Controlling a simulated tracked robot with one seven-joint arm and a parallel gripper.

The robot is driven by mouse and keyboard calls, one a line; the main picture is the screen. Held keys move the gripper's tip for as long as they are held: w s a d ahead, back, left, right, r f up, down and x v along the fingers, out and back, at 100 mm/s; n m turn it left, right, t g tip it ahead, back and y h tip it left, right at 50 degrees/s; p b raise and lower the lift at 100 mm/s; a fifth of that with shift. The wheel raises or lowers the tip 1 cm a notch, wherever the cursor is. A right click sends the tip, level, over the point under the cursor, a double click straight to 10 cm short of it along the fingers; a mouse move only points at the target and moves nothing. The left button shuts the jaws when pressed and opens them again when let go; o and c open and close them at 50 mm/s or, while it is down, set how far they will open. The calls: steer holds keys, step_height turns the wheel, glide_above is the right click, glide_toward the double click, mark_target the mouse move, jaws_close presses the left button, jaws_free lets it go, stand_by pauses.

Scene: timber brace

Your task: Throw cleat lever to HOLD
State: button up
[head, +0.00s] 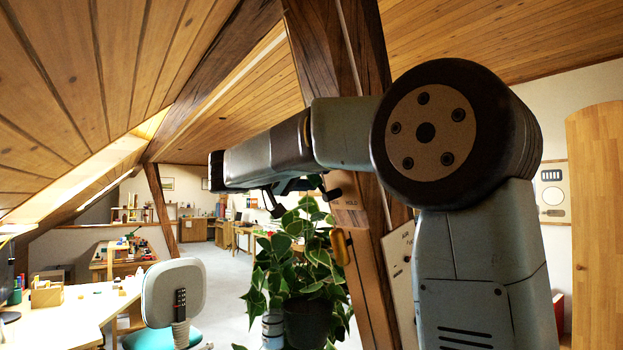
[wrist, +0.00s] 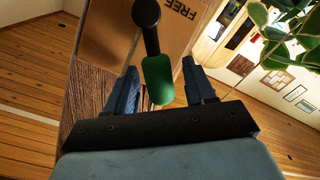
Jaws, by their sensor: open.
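The cleat lever (wrist: 158,78) has a black rod with a round black end and a green grip. In the wrist view its green grip lies between the two fingers of my gripper (wrist: 160,66), with a gap visible on each side. My gripper is open. The wooden label plate (wrist: 188,32) behind the lever reads FREE beside the rod's black end. My arm and gripper hide much of the lever there.
The dark timber post (head: 370,285) carries the plate and a tan fitting (head: 341,247) below it. A leafy potted plant (head: 303,262) stands close under my gripper. A white panel (head: 400,270) leans by the post. A desk (head: 75,310) and chair (head: 173,290) are at left.

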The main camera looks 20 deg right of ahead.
steer(key=shift+d, duration=0.15)
jaws_close()
stand_by(0.5)
